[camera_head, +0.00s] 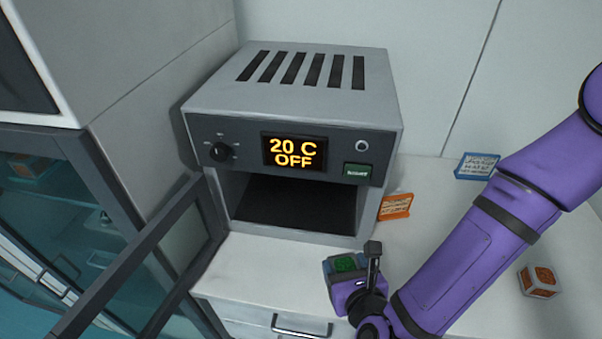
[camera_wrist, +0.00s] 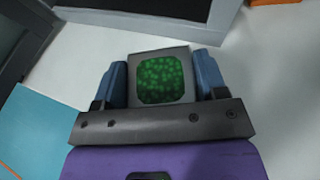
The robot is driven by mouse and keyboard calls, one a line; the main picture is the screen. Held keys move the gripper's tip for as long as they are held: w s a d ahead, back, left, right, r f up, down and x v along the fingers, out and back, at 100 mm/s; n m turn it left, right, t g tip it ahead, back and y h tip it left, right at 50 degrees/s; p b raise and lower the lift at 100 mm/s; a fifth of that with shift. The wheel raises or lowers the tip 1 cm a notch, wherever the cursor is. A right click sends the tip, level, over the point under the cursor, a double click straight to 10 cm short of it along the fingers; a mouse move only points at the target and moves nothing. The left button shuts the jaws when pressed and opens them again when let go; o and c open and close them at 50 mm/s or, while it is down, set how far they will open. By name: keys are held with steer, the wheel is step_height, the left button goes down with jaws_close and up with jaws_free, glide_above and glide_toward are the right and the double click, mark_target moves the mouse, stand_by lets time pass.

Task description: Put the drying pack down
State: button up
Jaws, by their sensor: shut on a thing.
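The drying pack (camera_wrist: 160,80) is a small grey-white block with a dark green speckled window on top. It also shows in the head view (camera_head: 345,264), over the white counter in front of the oven's right side. My gripper (camera_wrist: 162,88) is shut on it, with one blue finger on each side. In the head view my gripper (camera_head: 352,280) is partly hidden by my own wrist parts. I cannot tell whether the pack touches the counter or hangs a little above it.
The grey oven (camera_head: 290,120) reads "20 C OFF"; its door (camera_head: 140,265) stands open to the left. An orange label (camera_head: 396,206) and a blue label (camera_head: 477,166) are on the counter (camera_head: 440,190). An orange-and-white cube (camera_head: 539,281) sits at right.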

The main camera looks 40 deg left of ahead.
steer(key=w+a, duration=0.3)
steer(key=a, duration=0.2)
steer(key=w+a, duration=0.3)
steer(key=a, duration=0.2)
steer(key=w+a, duration=0.4)
steer(key=a, duration=0.1)
steer(key=shift+a, duration=0.25)
steer(key=shift+d, duration=0.15)
steer(key=shift+f, duration=0.1)
steer(key=o, duration=1.1)
steer(key=shift+f, duration=0.1)
steer(key=shift+d+r, duration=0.1)
steer(key=shift+r, duration=0.1)
steer(key=s+d, duration=0.2)
steer(key=d, duration=0.1)
steer(key=s+d, duration=0.2)
steer(key=d, duration=0.2)
steer(key=s+d, duration=0.3)
steer(key=shift+s+d+r, duration=0.1)
steer(key=shift+d+r, duration=0.05)
steer(key=shift+d, duration=0.25)
